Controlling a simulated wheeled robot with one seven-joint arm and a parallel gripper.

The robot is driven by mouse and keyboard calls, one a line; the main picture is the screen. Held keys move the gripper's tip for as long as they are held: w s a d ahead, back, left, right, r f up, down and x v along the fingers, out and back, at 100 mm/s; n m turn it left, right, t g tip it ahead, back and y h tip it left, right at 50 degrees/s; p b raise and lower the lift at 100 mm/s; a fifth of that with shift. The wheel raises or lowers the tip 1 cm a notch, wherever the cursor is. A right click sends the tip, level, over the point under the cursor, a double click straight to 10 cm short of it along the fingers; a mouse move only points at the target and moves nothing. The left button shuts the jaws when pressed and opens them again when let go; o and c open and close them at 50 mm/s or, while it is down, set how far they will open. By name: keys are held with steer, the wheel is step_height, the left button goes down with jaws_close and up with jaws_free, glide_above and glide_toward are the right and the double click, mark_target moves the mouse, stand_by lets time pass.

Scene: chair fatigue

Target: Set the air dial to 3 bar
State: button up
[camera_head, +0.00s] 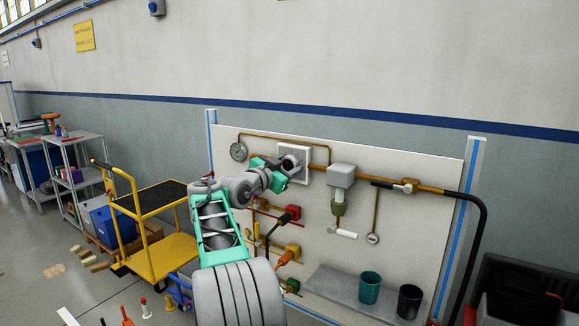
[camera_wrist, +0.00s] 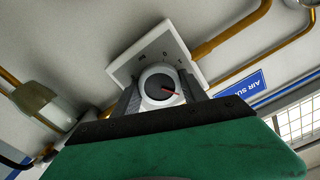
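The air dial (camera_wrist: 160,86) is a round, pale knob with a dark face and a red pointer. It sits on a square white plate (camera_wrist: 125,68) with dark marks, too small to read surely. In the wrist view the pointer slants toward the lower right of the picture. My gripper (camera_wrist: 161,92) has one finger on each side of the knob, close against its rim, and looks shut on it. In the head view my gripper (camera_head: 293,164) is at the plate (camera_head: 322,153) on the wall panel and covers part of the dial.
Brown pipes, a round gauge (camera_head: 238,151), a grey filter unit (camera_head: 341,176) and coloured valves (camera_head: 292,213) surround the dial. A shelf (camera_head: 330,290) holds two cups. A yellow trolley (camera_head: 158,254) stands left. A blue sign (camera_wrist: 245,87) is beside the plate.

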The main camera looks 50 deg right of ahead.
steer(key=o, duration=0.5)
steer(key=shift+c, duration=0.2)
steer(key=a+b, duration=0.1)
steer(key=a, duration=0.6)
steer(key=shift+s+a, duration=0.35)
steer(key=shift+a, duration=0.05)
